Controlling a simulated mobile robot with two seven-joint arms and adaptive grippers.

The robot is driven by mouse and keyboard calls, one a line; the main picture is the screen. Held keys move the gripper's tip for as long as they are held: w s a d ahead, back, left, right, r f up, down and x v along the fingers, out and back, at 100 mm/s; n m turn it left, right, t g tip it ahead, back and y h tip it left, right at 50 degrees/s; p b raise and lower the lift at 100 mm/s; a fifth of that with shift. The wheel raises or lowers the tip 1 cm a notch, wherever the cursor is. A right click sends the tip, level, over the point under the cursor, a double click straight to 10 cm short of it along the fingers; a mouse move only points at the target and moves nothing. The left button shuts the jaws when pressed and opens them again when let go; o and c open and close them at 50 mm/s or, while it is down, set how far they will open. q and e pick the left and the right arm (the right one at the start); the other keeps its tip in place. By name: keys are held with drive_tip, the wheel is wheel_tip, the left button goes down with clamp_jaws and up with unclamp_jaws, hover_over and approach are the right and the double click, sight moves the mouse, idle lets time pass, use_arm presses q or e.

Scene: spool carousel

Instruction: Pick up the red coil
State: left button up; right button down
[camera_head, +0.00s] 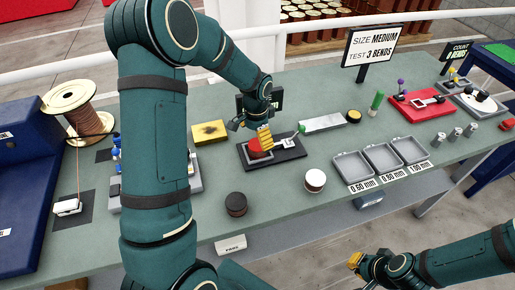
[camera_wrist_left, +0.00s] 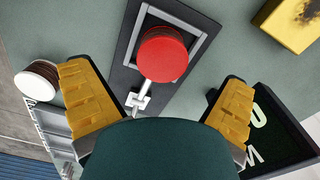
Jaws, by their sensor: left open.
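The red coil (camera_head: 255,150) sits on a dark plate with a grey square frame (camera_head: 291,153), near the middle of the bench. In the left wrist view the red coil (camera_wrist_left: 162,56) is round, lies inside the frame and is fully uncovered at its top. My left gripper (camera_head: 264,138) hangs close to the coil and partly covers it in the head view. Its yellow fingers (camera_wrist_left: 159,103) are spread wide with nothing between them, and the coil shows beyond the gap. My right gripper (camera_head: 355,260) is low at the right, away from the bench; its opening is unclear.
A black coil (camera_head: 236,204) and a white-topped coil (camera_head: 315,180) stand in front of the plate. Three grey trays (camera_head: 382,159) are to the right. A yellow block (camera_head: 209,132) lies left of the plate. A sign (camera_head: 371,48) stands behind.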

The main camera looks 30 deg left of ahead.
sight(256, 144)
use_arm(q)
drive_tip(key=shift+w+a+f, duration=0.1)
drive_tip(key=shift+w+f, duration=0.05)
drive_tip(key=shift+f, duration=1.2)
drive_tip(key=shift+w+a+f, duration=0.1)
drive_tip(key=shift+f, duration=1.25)
drive_tip(key=shift+c, duration=0.3)
drive_tip(key=c, duration=1.3)
